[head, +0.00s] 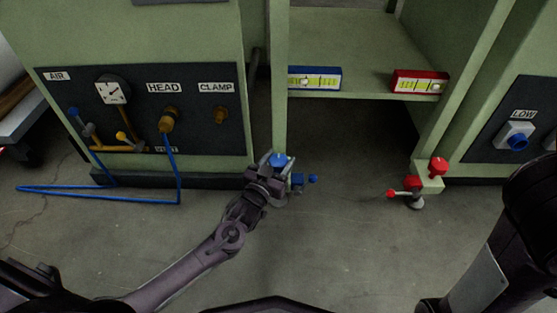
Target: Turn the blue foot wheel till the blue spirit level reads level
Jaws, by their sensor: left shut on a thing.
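The blue foot wheel (279,159) is a round blue knob at the foot of the left frame post. My left gripper (273,163) reaches it from the lower left and is shut on it, covering part of it. A blue lever with a ball end (312,179) sticks out to the right just below. The blue spirit level (314,78) lies on the front edge of the shelf. Its bubble appears left of the vial's middle, but is too small to read exactly. My right gripper is not in view.
A red spirit level (420,81) sits on the shelf edge at the right, its bubble towards the right end. Below it is a red foot wheel (438,166) with a red lever (392,194). A blue hose (95,194) loops on the floor at left. The floor between the feet is clear.

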